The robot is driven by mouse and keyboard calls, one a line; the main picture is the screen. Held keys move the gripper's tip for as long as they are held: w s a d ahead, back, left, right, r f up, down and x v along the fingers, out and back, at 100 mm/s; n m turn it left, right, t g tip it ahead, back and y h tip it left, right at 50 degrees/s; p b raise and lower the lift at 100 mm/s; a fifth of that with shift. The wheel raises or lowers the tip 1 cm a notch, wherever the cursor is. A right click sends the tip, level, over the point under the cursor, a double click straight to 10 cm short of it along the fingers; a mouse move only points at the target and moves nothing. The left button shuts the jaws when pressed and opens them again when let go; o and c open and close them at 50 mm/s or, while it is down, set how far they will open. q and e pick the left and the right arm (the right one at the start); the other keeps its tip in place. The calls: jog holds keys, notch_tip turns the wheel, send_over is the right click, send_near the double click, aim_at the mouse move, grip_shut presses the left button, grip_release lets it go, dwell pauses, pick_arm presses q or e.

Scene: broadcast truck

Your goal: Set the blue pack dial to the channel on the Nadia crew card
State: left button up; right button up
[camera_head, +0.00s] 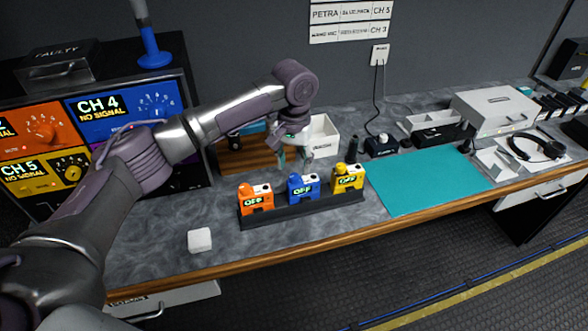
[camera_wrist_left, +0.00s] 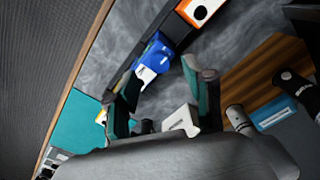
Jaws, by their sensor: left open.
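The blue pack (camera_head: 303,189) stands in a black rack (camera_head: 300,212) between an orange pack (camera_head: 255,198) and a yellow pack (camera_head: 347,178). All three displays read OFF. My left gripper (camera_head: 293,155) is open and empty, just behind and above the blue pack, apart from it. In the left wrist view the blue pack (camera_wrist_left: 152,60) lies beyond the open fingers (camera_wrist_left: 163,92); its dial cannot be made out clearly. The wall cards (camera_head: 350,20) show PETRA with CH 5 and a lower line with CH 3; I cannot read Nadia on them. My right gripper is not in view.
A blue panel (camera_head: 122,106) at left reads CH 4 NO SIGNAL. A white box (camera_head: 320,138) and a wooden block (camera_head: 240,158) stand behind the packs. A teal mat (camera_head: 425,181) lies clear at right.

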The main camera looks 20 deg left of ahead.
aim_at(294, 176)
pick_arm(q)
jog(key=shift+f, duration=1.9)
grip_shut()
jog(key=shift+r+m+p, duration=0.1)
jog(key=shift+m+p, duration=0.2)
jog(key=shift+p, duration=0.35)
